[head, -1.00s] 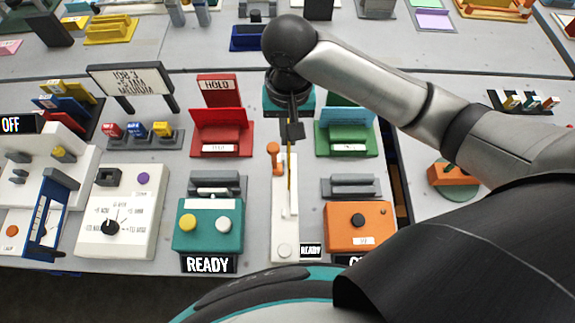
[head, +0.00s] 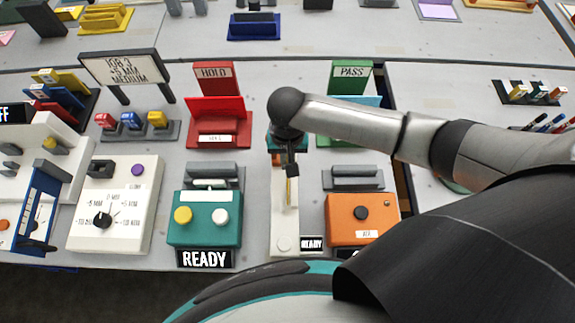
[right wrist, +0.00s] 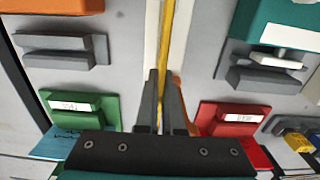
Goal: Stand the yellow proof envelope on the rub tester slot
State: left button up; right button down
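The yellow proof envelope (head: 289,191) shows edge-on as a thin yellow strip. My right gripper (head: 291,170) is shut on it and holds it over the narrow white rub tester (head: 284,236). In the right wrist view the yellow strip (right wrist: 167,35) runs from between the two dark fingers (right wrist: 163,95) along the white tester body (right wrist: 152,35). The envelope stands on edge, lined up with the tester's length. I cannot tell whether its lower edge is in the slot, as the slot is hidden. My left gripper is not in view.
A teal box with buttons (head: 205,235) stands left of the tester, and an orange box (head: 362,233) stands right. Behind are the red HOLD holder (head: 217,108) and green PASS holder (head: 352,75), partly covered by my arm.

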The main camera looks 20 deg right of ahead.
jog(key=shift+f, duration=1.25)
jog(key=c, duration=1.5)
grip_release()
jog(key=shift+f, duration=0.15)
jog(key=o, duration=0.5)
jog(key=shift+c, duration=0.2)
notch_tip(320, 180, up, 12)
jog(key=shift+r+p, duration=0.2)
jog(key=shift+p, duration=1)
